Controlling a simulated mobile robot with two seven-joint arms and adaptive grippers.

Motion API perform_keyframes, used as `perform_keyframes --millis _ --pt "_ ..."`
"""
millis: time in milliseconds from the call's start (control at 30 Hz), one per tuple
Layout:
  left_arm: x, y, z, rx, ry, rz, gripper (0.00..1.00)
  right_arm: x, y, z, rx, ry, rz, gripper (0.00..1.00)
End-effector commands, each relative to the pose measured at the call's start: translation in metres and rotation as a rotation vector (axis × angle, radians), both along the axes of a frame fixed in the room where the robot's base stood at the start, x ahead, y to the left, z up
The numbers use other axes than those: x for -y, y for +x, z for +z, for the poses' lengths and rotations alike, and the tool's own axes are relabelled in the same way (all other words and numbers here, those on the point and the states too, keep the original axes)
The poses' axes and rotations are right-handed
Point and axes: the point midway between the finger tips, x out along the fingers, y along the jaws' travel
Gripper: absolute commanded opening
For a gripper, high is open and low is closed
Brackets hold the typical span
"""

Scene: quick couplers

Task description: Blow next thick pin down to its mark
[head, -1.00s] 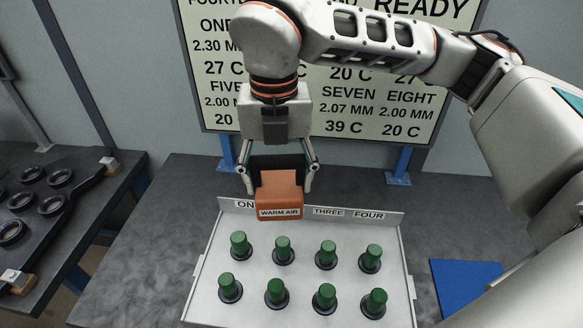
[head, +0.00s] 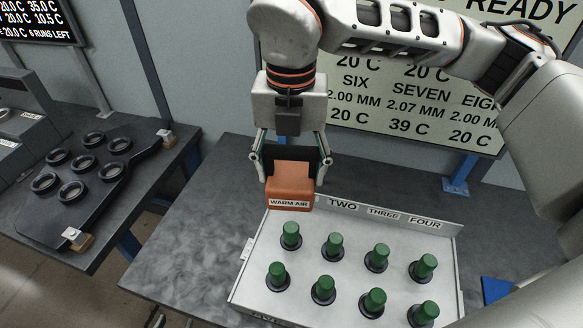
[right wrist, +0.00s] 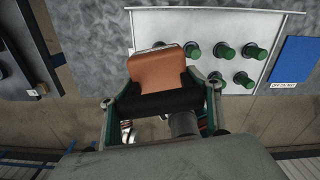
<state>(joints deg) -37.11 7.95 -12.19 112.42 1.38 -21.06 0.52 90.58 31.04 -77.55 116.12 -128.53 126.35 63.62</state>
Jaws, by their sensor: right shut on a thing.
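Green pins stand upright in dark rings in two rows on a white tray (head: 305,270). The back row holds a leftmost pin (head: 290,235), then a second (head: 332,246), third (head: 376,258) and fourth (head: 424,268). My right gripper (head: 290,170) is shut on an orange block, the warm air blower (head: 290,186), held in the air at the tray's back left. It hides the label left of TWO (head: 343,203). In the right wrist view the blower (right wrist: 158,72) hides the left part of the tray. My left gripper is not visible.
A board (head: 400,100) behind shows readings: SIX 2.00 MM 20 C, SEVEN 2.07 MM 39 C, EIGHT 2.00 MM 20 C. A black rack of rings (head: 112,165) lies on the left bench. A blue mat (right wrist: 293,60) lies right of the tray. The table left of the tray is clear.

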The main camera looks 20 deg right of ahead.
Motion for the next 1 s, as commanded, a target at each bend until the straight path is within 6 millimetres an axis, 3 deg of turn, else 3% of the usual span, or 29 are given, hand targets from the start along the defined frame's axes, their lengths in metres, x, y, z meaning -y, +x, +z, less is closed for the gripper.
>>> perform_keyframes --millis 167,700,1000 --pt "0.0 -0.001 -0.014 -0.002 0.0 -0.001 0.4 0.0 0.0 -0.008 0.003 0.001 0.0 0.41" --pt "0.0 -0.014 -0.08 -0.037 0.003 -0.001 0.4 0.0 0.0 -0.077 -0.001 0.0 0.001 0.41" --pt "-0.001 -0.012 -0.08 -0.031 0.007 -0.001 0.4 0.0 0.0 -0.088 0.003 0.001 -0.001 0.41"
